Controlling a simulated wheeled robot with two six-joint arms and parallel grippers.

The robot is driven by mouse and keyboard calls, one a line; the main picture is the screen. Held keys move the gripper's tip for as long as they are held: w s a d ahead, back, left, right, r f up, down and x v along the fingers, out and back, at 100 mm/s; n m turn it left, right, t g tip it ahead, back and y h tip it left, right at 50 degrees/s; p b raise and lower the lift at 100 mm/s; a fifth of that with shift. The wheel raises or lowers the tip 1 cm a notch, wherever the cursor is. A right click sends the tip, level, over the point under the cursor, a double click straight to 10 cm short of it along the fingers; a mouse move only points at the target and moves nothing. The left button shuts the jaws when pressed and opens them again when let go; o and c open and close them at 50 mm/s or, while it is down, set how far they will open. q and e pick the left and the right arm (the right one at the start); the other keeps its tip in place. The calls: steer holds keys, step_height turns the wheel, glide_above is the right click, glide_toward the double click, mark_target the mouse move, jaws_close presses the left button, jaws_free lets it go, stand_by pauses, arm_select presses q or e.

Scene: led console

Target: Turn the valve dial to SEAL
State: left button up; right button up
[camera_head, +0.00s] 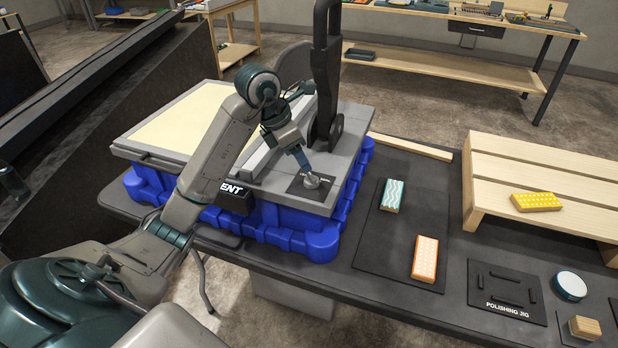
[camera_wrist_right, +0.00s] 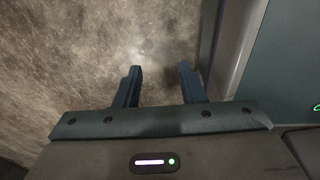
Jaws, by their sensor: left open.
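The valve dial (camera_head: 312,181) is a small grey metal knob on a dark square plate (camera_head: 300,190). It sits on the near right part of a grey machine with a blue base (camera_head: 308,244). My left gripper (camera_head: 304,168) is right at the dial, coming down from the upper left; I cannot tell whether its fingers touch the knob. Its jaws are open.
A tall black upright (camera_head: 326,80) stands on the machine just behind the dial. To the right, a dark table holds a teal block (camera_head: 393,195), an orange block (camera_head: 425,258), a polishing jig (camera_head: 507,293), a round white-topped puck (camera_head: 570,286) and a wooden slatted stand (camera_head: 540,180).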

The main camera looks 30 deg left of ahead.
mark_target(310, 176)
arm_select(q)
steer(key=b+x, duration=0.2)
steer(key=x, duration=0.3)
steer(key=shift+w+d+f+b, duration=0.1)
steer(key=shift+f+b, duration=0.2)
steer(key=shift+f, duration=0.1)
steer(key=shift+x, duration=1)
arm_select(e)
steer(key=shift+w+f, duration=0.3)
steer(key=shift+f, duration=0.6)
steer(key=shift+w+f, duration=0.3)
steer(key=shift+f, duration=0.55)
arm_select(q)
steer(key=shift+r, duration=0.1)
steer(key=c, duration=1)
steer(key=shift+o, duration=0.2)
